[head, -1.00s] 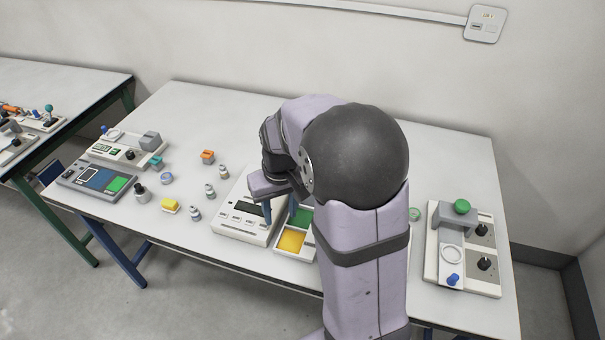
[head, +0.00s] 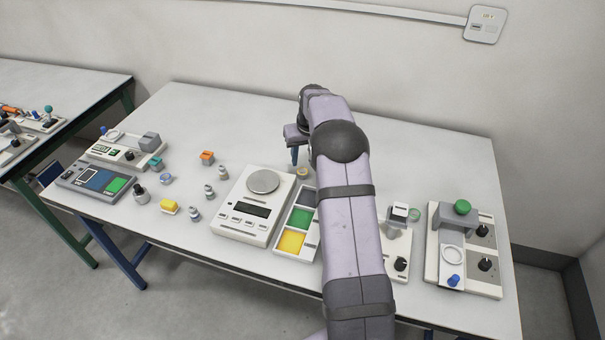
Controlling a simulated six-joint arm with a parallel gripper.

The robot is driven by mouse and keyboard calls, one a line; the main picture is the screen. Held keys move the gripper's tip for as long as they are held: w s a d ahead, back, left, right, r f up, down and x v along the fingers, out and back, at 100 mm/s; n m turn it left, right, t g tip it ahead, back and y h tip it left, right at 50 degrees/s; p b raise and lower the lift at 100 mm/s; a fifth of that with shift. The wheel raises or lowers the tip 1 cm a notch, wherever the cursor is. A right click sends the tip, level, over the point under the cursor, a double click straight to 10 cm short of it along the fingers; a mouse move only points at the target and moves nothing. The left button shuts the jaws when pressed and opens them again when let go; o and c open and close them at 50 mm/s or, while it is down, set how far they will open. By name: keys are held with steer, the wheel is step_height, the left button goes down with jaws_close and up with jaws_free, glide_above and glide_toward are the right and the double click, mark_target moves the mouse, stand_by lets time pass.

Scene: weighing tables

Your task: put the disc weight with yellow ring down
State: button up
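A small round disc with a yellowish tone (head: 301,173), probably the disc weight with yellow ring, shows at the back of the table, right of the scale's pan. My gripper (head: 295,158) points down just behind and left of it in the picture. One blue-grey finger shows clearly; my arm hides much around it. I cannot tell whether the fingers touch the disc, or whether they are open or shut.
A white scale (head: 241,222) with a round, empty metal pan (head: 263,181) stands left of my arm. Beside it is a tray with grey, green and yellow fields (head: 282,254). Several small weights stand to the left. The back left of the table is clear.

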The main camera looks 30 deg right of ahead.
mark_target(302, 171)
steer(key=shift+p+x, duration=1.5)
steer(key=shift+x, duration=2.1)
jaws_close()
steer(key=shift+r, duration=0.15)
step_height(302, 171, up, 10)
steer(key=b, duration=0.2)
steer(key=shift+b, duration=0.4)
